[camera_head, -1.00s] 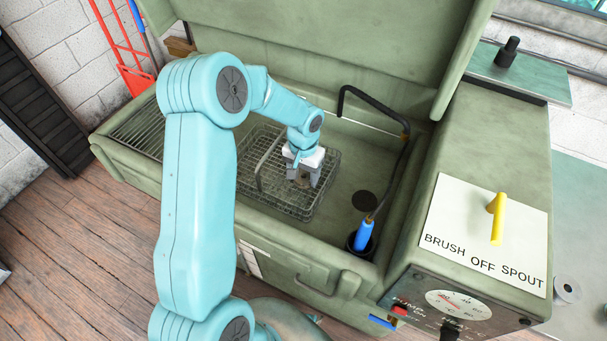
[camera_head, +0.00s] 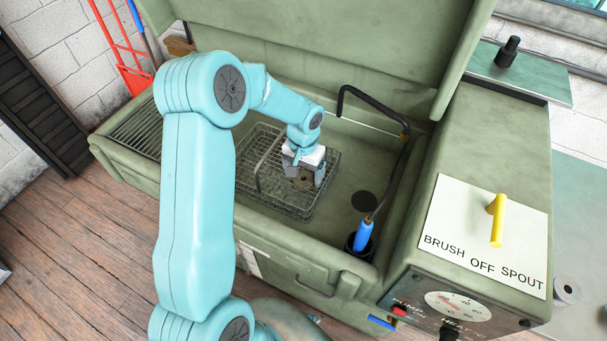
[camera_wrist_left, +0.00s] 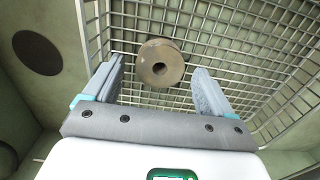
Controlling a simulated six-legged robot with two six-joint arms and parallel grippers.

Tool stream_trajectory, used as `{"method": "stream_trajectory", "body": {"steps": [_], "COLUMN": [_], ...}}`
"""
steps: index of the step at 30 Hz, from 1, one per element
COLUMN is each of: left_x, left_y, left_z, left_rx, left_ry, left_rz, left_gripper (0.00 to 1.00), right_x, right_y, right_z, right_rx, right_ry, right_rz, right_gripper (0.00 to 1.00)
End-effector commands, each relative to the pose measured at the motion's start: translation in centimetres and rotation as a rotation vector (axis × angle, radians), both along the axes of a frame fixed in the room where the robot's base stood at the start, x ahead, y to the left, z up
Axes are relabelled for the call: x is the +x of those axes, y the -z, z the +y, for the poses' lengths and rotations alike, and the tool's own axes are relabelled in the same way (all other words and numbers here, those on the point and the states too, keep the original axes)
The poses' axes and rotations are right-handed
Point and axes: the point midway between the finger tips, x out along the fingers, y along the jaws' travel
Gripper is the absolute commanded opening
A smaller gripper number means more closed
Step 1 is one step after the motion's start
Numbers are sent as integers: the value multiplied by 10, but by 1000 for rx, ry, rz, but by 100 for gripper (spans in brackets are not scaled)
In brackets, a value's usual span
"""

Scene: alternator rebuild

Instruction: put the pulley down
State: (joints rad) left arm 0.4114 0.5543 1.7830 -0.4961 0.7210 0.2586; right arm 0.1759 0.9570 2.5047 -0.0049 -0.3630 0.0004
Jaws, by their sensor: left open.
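The pulley (camera_wrist_left: 160,63) is a brownish-grey round part with a centre hole. It lies on the wire floor of the basket (camera_head: 245,190) inside the green wash tank. In the head view the pulley (camera_head: 302,182) shows small between the fingers. My left gripper (camera_head: 303,180) is open over the basket. In the left wrist view the fingers of the left gripper (camera_wrist_left: 160,85) stand apart on either side of the pulley, with gaps to both. My right gripper is not in view.
The basket has an upright wire handle (camera_head: 262,165). A black hose (camera_head: 398,165) and a blue-handled brush (camera_head: 363,235) are at the tank's right. A dark drain (camera_head: 364,201) lies right of the basket. The raised lid (camera_head: 330,45) stands behind.

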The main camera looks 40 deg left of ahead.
Motion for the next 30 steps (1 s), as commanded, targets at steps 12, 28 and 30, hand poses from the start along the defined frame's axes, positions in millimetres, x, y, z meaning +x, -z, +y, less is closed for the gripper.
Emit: {"method": "stream_trajectory", "body": {"steps": [12,28,30], "left_x": [1,0,0], "left_y": [-91,-105,-105], "left_z": [0,0,0], "left_rx": [1,-1,-1], "left_ry": [0,1,1], "left_rz": [-5,-1,-1], "left_gripper": [85,85,85], "right_x": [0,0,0], "right_y": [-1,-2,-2], "right_z": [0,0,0], "right_rx": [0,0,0], "right_ry": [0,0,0], "right_rz": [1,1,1], "right_gripper": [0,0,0]}}
